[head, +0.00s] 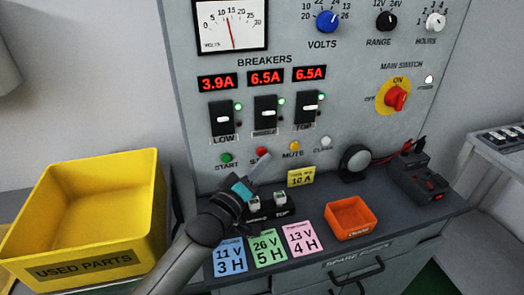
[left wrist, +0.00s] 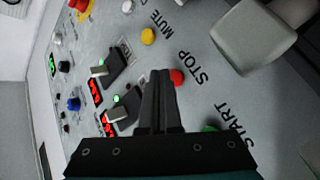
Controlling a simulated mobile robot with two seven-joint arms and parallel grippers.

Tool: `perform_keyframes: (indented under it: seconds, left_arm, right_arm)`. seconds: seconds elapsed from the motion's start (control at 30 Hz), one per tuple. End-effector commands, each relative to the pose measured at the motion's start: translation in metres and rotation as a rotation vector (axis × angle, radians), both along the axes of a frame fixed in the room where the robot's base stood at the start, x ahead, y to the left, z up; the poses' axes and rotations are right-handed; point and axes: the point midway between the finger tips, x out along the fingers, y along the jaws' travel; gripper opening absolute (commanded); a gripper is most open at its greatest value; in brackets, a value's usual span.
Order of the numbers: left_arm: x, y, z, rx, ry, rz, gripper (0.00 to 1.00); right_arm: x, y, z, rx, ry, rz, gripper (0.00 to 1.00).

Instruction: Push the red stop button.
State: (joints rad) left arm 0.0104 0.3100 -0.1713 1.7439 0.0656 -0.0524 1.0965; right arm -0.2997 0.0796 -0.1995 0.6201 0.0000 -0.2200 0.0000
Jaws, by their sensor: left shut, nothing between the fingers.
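The red stop button (head: 262,152) is on the grey panel's lower row, between the green start button (head: 226,158) and the yellow mute button (head: 294,147). My left gripper (head: 264,158) reaches up from below, its fingertips just under the stop button and covering part of its label. In the left wrist view the shut, empty fingers (left wrist: 160,76) end beside the red stop button (left wrist: 177,77), which shows just right of the tips. I cannot tell whether they touch the panel or button. My right gripper is not in view.
Breaker switches (head: 265,112) stick out above the buttons. Below are the desk with coloured cards (head: 266,247), an orange tray (head: 350,230) and a round black item (head: 354,163). A yellow used-parts bin (head: 85,264) stands left. A red main switch (head: 396,98) is at right.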

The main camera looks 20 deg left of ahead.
Motion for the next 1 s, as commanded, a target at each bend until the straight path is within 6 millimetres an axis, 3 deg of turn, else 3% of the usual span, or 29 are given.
perform_keyframes:
  seconds: [0.23,0.7,1.0]
  left_arm:
    - [-0.003,-0.002,0.000,-0.002,0.002,0.000,0.00]
    - [-0.038,-0.026,0.001,-0.002,0.002,0.000,0.00]
    - [-0.042,-0.028,-0.001,0.000,0.001,0.000,0.00]
  right_arm:
    - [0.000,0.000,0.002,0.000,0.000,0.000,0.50]
    - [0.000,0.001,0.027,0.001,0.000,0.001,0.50]
    - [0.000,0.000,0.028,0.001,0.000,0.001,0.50]
